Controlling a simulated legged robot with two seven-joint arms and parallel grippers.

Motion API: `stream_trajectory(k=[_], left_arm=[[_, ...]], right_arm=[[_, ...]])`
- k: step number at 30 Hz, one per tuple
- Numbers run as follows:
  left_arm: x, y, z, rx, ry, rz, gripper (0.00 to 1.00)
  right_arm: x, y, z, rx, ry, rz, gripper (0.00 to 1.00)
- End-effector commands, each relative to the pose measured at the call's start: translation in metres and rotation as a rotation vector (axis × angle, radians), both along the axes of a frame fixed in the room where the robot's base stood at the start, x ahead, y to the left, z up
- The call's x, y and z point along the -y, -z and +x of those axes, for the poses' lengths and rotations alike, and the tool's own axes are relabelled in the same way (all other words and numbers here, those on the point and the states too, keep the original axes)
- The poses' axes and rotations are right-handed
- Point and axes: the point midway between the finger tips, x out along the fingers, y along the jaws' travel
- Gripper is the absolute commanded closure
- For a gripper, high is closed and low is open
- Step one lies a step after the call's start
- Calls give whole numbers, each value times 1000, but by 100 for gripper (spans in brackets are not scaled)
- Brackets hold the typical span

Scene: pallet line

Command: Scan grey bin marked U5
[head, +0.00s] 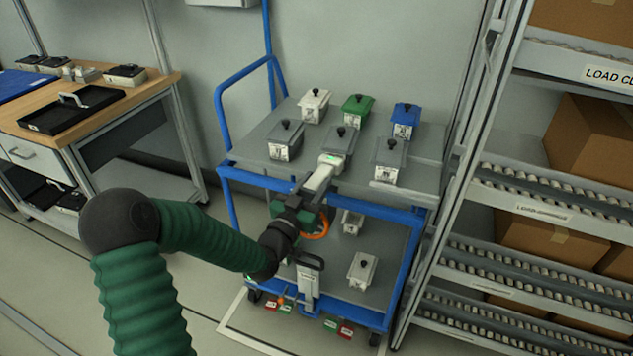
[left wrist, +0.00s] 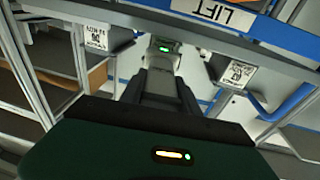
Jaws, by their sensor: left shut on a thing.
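My left gripper (head: 312,190) is shut on a white and grey scanner (head: 327,168), which points at the cart's top deck. The scanner (left wrist: 165,52) shows a lit green display in the left wrist view. Three grey bins with dark knobs stand on the deck: a left one (head: 285,141), a middle one (head: 341,138) just beyond the scanner's head, and a right one (head: 388,162). White labels show upside down in the left wrist view, one at left (left wrist: 95,38) and one at right (left wrist: 236,74). I cannot surely read which is U5. My right gripper is out of view.
A white bin (head: 314,104), green bin (head: 357,107) and blue bin (head: 405,119) form the back row. The blue cart frame (head: 232,178) has a lower shelf with white bins (head: 362,268). A roller rack (head: 535,190) stands right; a workbench (head: 150,90) stands left.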

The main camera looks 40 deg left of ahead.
Motion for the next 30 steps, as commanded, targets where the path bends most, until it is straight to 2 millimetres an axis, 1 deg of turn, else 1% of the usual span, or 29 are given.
stream_trajectory(k=[1, 9, 17, 20, 30], left_arm=[[1, -2, -6, 0, 0, 2, 100], [5, -2, -39, 0, 0, 2, 100], [8, -2, -67, 0, -1, 1, 100], [9, -2, -71, 2, -2, 1, 100], [9, -1, -71, 2, -1, 1, 100]], right_arm=[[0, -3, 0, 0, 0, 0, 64], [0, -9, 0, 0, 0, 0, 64], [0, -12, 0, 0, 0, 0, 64], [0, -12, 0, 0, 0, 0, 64], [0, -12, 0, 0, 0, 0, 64]])
